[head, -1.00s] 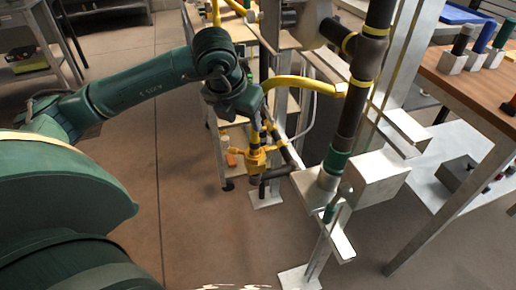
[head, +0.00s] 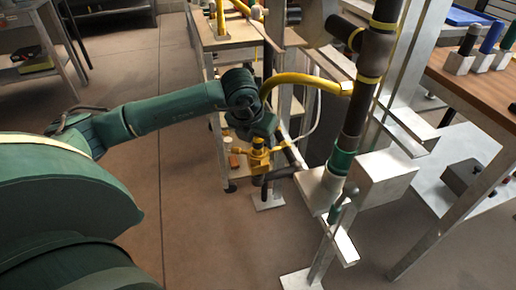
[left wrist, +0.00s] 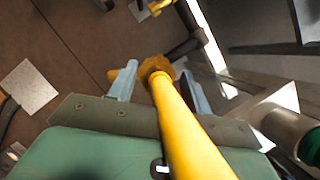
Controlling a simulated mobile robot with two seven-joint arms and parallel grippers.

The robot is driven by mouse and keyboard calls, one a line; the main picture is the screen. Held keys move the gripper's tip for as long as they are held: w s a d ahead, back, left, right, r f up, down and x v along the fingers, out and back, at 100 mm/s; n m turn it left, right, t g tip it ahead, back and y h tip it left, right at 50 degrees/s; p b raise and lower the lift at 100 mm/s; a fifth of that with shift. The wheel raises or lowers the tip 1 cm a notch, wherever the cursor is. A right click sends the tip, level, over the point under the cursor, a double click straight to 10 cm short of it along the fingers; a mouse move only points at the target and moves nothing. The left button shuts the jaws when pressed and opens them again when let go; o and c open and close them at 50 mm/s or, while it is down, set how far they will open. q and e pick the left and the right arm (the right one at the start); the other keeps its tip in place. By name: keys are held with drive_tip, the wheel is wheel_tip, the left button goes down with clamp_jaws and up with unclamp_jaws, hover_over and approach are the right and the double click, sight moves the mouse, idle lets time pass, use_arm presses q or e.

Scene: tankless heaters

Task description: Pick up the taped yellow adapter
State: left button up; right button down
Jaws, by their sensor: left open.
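My left gripper (head: 263,132) is over a yellow fitting with side arms (head: 258,156), below the curved yellow hose (head: 310,80). In the left wrist view, its two pale fingers (left wrist: 158,70) stand apart on either side of the yellow hose (left wrist: 185,130) and its collar-like yellow end (left wrist: 155,68). Clear gaps to the fingers show at this height; I cannot tell whether they touch it lower down. Which yellow piece is the taped adapter is not clear, and the gripper hides part of this spot in the head view. My right gripper is not in view.
A thick dark vertical pipe (head: 355,110) with yellow and green bands stands close on the right. A metal box (head: 382,178) is beside it. A wooden-topped workbench (head: 460,85) is at the right. The floor (head: 200,220) at front left is clear.

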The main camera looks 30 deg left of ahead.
use_arm(q)
drive_tip(key=shift+c, duration=0.2)
clamp_jaws()
idle(0.3)
